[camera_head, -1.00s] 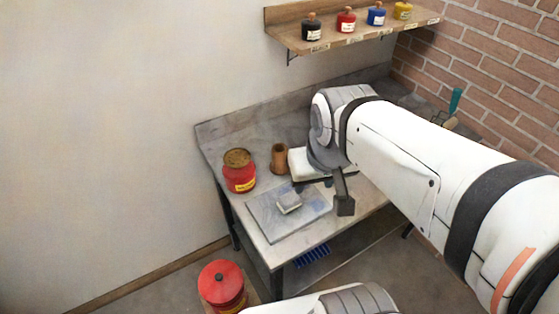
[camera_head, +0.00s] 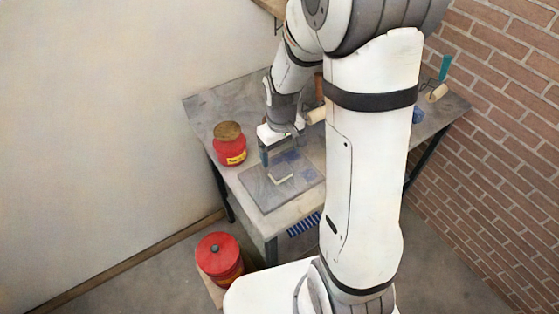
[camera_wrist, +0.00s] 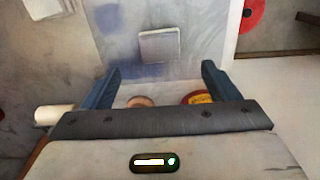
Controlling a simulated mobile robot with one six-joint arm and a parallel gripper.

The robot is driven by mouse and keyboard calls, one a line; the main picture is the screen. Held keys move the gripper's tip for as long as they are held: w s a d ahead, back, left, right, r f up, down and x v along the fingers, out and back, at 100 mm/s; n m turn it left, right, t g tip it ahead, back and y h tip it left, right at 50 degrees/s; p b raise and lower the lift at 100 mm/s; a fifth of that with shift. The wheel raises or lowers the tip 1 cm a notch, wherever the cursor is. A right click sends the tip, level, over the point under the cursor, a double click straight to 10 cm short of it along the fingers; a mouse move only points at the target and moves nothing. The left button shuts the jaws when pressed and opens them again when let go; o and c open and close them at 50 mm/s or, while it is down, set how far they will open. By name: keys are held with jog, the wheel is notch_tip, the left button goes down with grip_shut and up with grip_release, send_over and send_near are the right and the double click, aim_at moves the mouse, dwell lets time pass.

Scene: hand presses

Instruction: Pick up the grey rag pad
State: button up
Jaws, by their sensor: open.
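The grey rag pad (camera_head: 280,176) lies on a blue-stained grey slab (camera_head: 256,190) near the table's front left. In the wrist view the pad (camera_wrist: 160,45) shows as a pale square beyond the fingertips, slightly left of the middle between them. My gripper (camera_head: 278,153) is above the slab, just behind and above the pad in the head view. Its two dark blue fingers are spread wide in the wrist view (camera_wrist: 160,70), with nothing between them. The gripper is apart from the pad.
A red tin (camera_head: 229,150) with a brown top stands on the table left of my gripper. A red can (camera_head: 218,256) stands low beside the table. A roller (camera_head: 437,92) with a teal handle lies at the back right. My arm hides the table's middle.

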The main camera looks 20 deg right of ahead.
aim_at(281, 168)
jog(key=shift+f+p, duration=0.9)
jog(key=shift+f, duration=3.35)
jog(key=shift+c, duration=0.5)
jog(key=c, duration=1)
jog(key=shift+c, duration=0.2)
jog(key=shift+w+r, duration=0.1)
jog(key=shift+r, duration=0.05)
notch_tip(281, 168, up, 10)
jog(key=shift+f+b, duration=0.1)
jog(key=shift+b, duration=0.6)
jog(key=o, duration=0.4)
jog(key=shift+c, duration=1.1)
